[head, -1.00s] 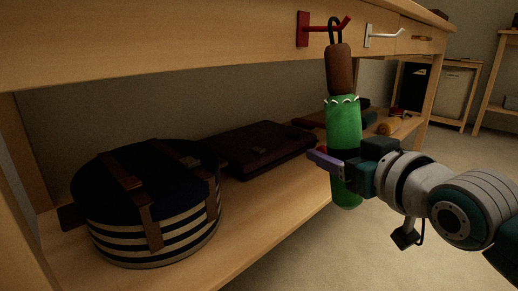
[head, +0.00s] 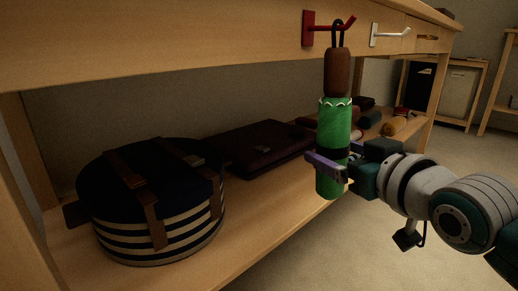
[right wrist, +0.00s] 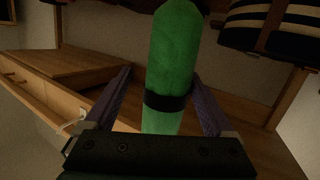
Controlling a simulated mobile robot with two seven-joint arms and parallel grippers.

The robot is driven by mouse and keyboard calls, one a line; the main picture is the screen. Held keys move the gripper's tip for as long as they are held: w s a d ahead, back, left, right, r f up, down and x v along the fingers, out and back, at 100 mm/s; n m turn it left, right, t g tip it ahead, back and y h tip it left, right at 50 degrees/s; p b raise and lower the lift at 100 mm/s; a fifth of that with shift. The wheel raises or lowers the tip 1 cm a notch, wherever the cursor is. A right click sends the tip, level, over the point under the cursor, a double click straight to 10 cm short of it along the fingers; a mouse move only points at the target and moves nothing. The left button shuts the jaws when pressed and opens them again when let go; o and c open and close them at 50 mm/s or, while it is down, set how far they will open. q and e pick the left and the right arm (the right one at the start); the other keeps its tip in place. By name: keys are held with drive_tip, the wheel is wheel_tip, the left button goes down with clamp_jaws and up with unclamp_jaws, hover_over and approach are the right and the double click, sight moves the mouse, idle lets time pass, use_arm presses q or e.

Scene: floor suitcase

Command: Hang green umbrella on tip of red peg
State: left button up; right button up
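The green umbrella (head: 334,120) hangs upright, with a brown handle and a dark loop at its top. The red peg (head: 320,28) sticks out from its plate on the table's front. The loop crosses the peg near its upturned tip in the head view and appears to be over it. My right gripper (head: 330,165) is around the umbrella's lower part. In the right wrist view the right gripper (right wrist: 160,95) has its fingers spread on both sides of the umbrella (right wrist: 172,60), with a gap at the left finger. My left gripper is out of view.
A white peg (head: 390,34) is right of the red one. On the lower shelf (head: 245,235) are a striped round bag (head: 155,215), a dark case (head: 258,145) and several small rolled items (head: 393,126). Open floor lies at front right.

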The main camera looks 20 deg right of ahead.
drive_tip(key=shift+o, duration=0.5)
drive_tip(key=shift+f, duration=0.1)
drive_tip(key=s+r+p, duration=0.2)
drive_tip(key=s+p, duration=0.5)
drive_tip(key=s, duration=0.2)
drive_tip(key=s+a+r+n+g+p, duration=0.1)
drive_tip(key=s+a+r+g+p, duration=0.4)
drive_tip(key=r+p, duration=1.5)
drive_tip(key=s+a+r+g+y+p, duration=0.1)
drive_tip(key=s+r+g+p, duration=0.4)
drive_tip(key=r+p, duration=1.45)
drive_tip(key=s+a+r+n+g+p, duration=0.15)
drive_tip(key=s+a+r+p, duration=0.25)
drive_tip(key=s+r+p, duration=1.05)
drive_tip(key=w+r+p, duration=0.2)
drive_tip(key=r+p, duration=1.7)
drive_tip(key=p, duration=0.2)
drive_tip(key=w+r+p, duration=0.3)
drive_tip(key=r+p, duration=1.6)
drive_tip(key=p, duration=0.3)
drive_tip(key=shift+w+d+r+m+g, duration=0.15)
drive_tip(key=shift+w+r+m+g, duration=0.05)
drive_tip(key=shift+w+m+g, duration=0.2)
